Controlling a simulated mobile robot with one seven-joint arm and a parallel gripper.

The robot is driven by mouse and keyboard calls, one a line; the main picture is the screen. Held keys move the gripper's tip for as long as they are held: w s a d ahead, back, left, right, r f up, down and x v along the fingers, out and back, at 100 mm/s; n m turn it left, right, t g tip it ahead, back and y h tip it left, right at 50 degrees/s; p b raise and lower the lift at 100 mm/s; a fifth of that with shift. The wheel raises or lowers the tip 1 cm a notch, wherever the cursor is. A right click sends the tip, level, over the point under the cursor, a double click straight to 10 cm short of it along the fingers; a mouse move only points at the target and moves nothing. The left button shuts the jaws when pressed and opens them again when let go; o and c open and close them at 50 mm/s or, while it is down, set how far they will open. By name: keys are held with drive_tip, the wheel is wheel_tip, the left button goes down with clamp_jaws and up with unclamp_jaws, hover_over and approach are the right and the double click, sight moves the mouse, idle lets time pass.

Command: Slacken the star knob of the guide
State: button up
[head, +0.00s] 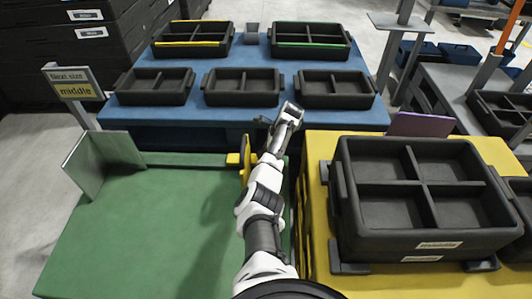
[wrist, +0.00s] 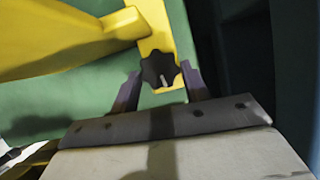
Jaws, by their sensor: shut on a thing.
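The star knob (wrist: 159,70) is black and lobed, with a small pale mark on it. It sits on a yellow plate of the guide (wrist: 70,38) in the wrist view. My gripper (wrist: 161,78) has one finger on each side of the knob and is shut on it. In the head view the yellow guide (head: 245,160) stands at the right rear of the green surface (head: 150,225), beside my arm. The knob cannot be made out in the head view.
A sign (head: 75,83) reads "Next size middle". A blue table (head: 240,115) at the back bears several black divided trays. A yellow surface (head: 318,215) at right carries a large black crate (head: 415,235) labelled "middle". A tilted panel (head: 90,165) stands at the left.

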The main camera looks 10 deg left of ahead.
drive_tip(key=n+b, duration=0.1)
drive_tip(key=n+g+b, duration=0.1)
drive_tip(key=shift+w+f+n+h+b, duration=0.2)
drive_tip(key=shift+f+n+h+b, duration=0.1)
drive_tip(key=shift+n, duration=0.1)
drive_tip(key=n+g+b, duration=0.1)
drive_tip(key=n+b, duration=0.2)
drive_tip(key=b, duration=0.2)
drive_tip(key=shift+w+a+f, duration=0.1)
drive_tip(key=n+h+b, duration=0.1)
drive_tip(key=n+b, duration=0.1)
drive_tip(key=b, duration=0.4)
drive_tip(key=shift+w+a+n+g, duration=0.1)
drive_tip(key=shift+n+g, duration=0.2)
drive_tip(key=shift+g, duration=0.1)
drive_tip(key=shift+n+b, duration=0.3)
drive_tip(key=shift+b, duration=0.95)
drive_tip(key=shift+r+n+g+h+b, duration=0.35)
drive_tip(key=shift+n+b, duration=0.25)
drive_tip(key=shift+b, duration=1.15)
drive_tip(key=shift+a, duration=0.1)
drive_tip(key=o, duration=1)
drive_tip(key=shift+r, duration=0.1)
